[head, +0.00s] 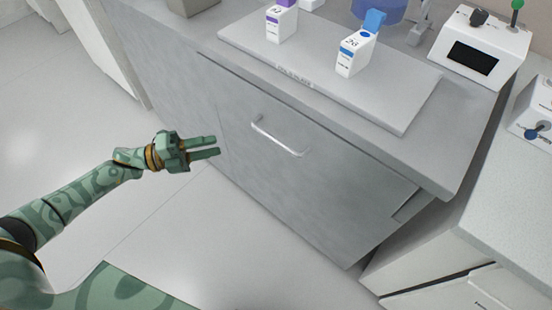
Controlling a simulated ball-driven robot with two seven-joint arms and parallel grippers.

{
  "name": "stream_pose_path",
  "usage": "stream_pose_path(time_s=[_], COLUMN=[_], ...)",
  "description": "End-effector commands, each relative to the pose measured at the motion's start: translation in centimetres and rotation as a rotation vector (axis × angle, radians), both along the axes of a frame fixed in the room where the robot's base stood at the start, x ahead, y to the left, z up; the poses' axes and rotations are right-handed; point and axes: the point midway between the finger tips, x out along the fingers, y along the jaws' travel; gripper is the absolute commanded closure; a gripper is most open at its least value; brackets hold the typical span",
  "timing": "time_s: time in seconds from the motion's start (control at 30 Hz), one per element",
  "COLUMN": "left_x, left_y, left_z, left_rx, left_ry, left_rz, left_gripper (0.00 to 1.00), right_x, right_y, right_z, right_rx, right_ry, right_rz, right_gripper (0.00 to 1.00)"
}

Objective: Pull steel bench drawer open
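The steel bench drawer (300,185) is a grey front panel below the bench top. It looks shut, its front close to the cabinet face. Its handle (277,139) is a pale bar across the upper part of the panel. My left gripper (217,146) is to the left of the handle, apart from it. Its two fingers are parallel with a gap between them, and nothing is held. My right gripper is not in view.
On the bench top lies a grey slab (400,92) bearing a purple-marked box (281,24) and a blue-marked box (353,55). A white device (480,45) stands at the back right. Another white counter (510,210) is at right. The floor (150,225) at left is clear.

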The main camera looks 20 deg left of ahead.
Motion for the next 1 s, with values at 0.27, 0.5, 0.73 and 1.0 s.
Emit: stream_pose_path(time_s=[0.27,0.5,0.73,1.0], left_x=[-2.3,-0.3,2.2,3.9], left_y=[-2.5,-6.9,-12.1,-15.9], left_z=[3.1,3.7,4.4,4.9], left_rx=[-0.027,-0.031,-0.031,-0.028], left_ry=[-0.186,-0.186,-0.183,-0.179], left_rz=[-0.146,-0.144,-0.142,-0.141], left_gripper=[0.68,0.68,0.68,0.68], right_x=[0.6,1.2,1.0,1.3], right_y=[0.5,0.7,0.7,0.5], right_z=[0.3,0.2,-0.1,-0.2], right_rx=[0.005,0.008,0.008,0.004], right_ry=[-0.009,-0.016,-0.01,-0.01], right_rz=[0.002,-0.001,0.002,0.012], right_gripper=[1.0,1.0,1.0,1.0])
